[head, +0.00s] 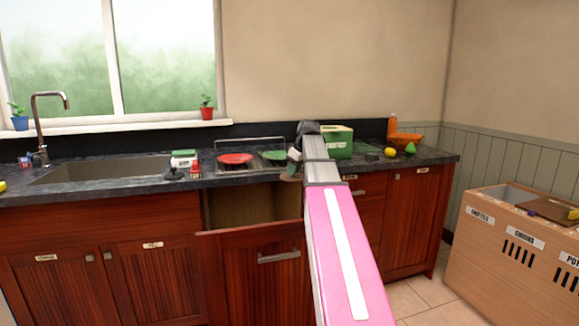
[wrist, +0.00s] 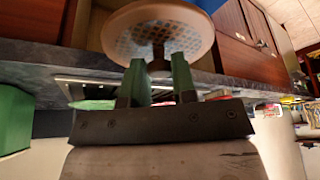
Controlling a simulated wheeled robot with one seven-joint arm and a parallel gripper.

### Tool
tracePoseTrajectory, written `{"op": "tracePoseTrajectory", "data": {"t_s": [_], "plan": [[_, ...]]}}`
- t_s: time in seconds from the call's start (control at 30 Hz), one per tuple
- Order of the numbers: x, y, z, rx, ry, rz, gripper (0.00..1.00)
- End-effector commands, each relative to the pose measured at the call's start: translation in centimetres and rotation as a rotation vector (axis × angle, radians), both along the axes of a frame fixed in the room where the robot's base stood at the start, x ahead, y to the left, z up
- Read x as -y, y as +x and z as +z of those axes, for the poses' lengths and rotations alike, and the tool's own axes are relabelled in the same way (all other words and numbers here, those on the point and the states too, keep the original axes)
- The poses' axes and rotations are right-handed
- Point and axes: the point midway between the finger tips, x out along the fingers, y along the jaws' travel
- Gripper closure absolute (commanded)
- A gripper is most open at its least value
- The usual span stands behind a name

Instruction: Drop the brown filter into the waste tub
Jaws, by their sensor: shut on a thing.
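My gripper (wrist: 159,72) has green fingers shut on the stem of the brown filter (wrist: 158,25), a round disc with a perforated pale face in the wrist view. In the head view the filter (head: 291,178) shows as a small brown shape beside my gripper (head: 293,163), held near the counter's front edge, above the right part of an open drawer. My arm hides part of this area. A green tub (head: 338,148) with a pale label stands on the counter just right of my arm. I cannot tell whether it is the waste tub.
The drawer front (head: 250,285) is pulled out below the counter (head: 100,186), left of my arm. Its visible interior is bare wood. A rack with a red plate (head: 235,158) stands behind. A labelled wooden crate (head: 510,240) stands at the right. The sink (head: 95,170) is at the left.

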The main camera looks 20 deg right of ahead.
Motion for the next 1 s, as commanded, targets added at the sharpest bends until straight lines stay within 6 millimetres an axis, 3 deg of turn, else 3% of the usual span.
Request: {"op": "tracePoseTrajectory", "data": {"t_s": [0.27, 0.7, 1.0], "plan": [[0.0, 0.0, -1.2, -0.001, 0.001, 0.0, 0.98], [0.0, -0.1, -5.5, 0.0, 0.0, 0.0, 0.98], [0.0, 0.0, -6.0, 0.0, 0.0, 0.0, 0.98]]}}
